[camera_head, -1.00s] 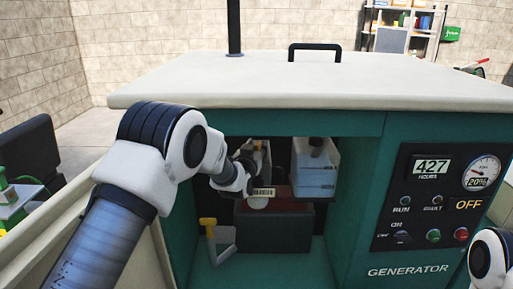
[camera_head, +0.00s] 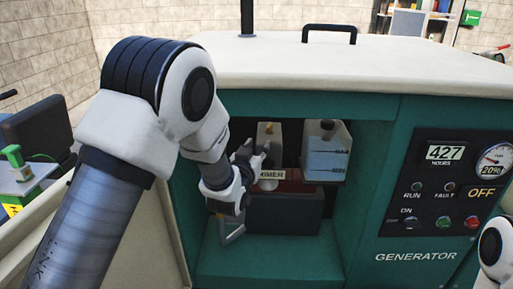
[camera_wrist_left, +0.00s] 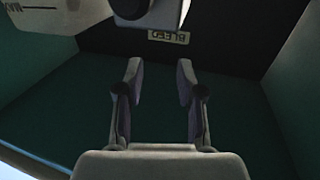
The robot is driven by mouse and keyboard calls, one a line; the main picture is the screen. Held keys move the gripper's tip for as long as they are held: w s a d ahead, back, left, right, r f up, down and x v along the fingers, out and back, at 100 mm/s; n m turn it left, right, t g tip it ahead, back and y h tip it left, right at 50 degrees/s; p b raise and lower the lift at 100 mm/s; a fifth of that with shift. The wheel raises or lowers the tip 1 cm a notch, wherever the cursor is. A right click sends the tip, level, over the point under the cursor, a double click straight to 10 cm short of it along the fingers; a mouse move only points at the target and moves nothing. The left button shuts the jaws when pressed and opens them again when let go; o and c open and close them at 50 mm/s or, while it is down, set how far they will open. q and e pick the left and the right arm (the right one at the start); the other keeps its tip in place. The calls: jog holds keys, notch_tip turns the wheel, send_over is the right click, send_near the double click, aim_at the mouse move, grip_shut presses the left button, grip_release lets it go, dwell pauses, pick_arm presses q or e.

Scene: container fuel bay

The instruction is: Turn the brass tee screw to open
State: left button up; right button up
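In the head view a small brass-coloured piece (camera_head: 268,127) shows on top of a pale block inside the generator's open bay. It is too small to tell for sure whether it is the tee screw. My left gripper (camera_head: 245,154) is inside the bay, just left of and below that piece, partly hidden by its own wrist. In the left wrist view my left gripper (camera_wrist_left: 160,76) is open, with nothing between its fingers. An upside-down BLEED label (camera_wrist_left: 168,36) lies ahead of the fingertips. No tee screw can be made out in that view. My right gripper is out of view.
A translucent tank (camera_head: 325,155) hangs right of the PRIMER label (camera_head: 270,174). A dark red-topped box (camera_head: 285,212) stands below. A pale bracket (camera_head: 234,236) is low on the left. The teal bay walls enclose the space; its floor (camera_head: 270,262) is clear in front.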

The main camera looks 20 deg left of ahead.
aim_at(265, 135)
pick_arm(q)
jog(key=shift+o, duration=0.9)
jog(key=d+h, duration=0.1)
jog(key=w+d+m+h, duration=0.1)
jog(key=d+m+h, duration=0.1)
jog(key=h, duration=0.1)
jog(key=shift+w+d+g, duration=0.35)
jog(key=shift+w+g, duration=0.05)
jog(key=shift+w+d+r+m+g+h+b, duration=0.15)
jog(key=shift+w+m+g+h+b, duration=0.15)
jog(key=shift+w+m+h+b, duration=0.5)
jog(key=w+a+m+h+b, duration=0.1)
jog(key=w+a+h+b, duration=0.1)
jog(key=a, duration=0.6)
jog(key=x, duration=0.5)
jog(key=p+x, duration=0.1)
jog(key=x, duration=0.1)
jog(key=shift+w+f, duration=0.2)
jog(key=shift+f, duration=0.05)
jog(key=shift+d+r, duration=0.1)
jog(key=shift+d, duration=0.05)
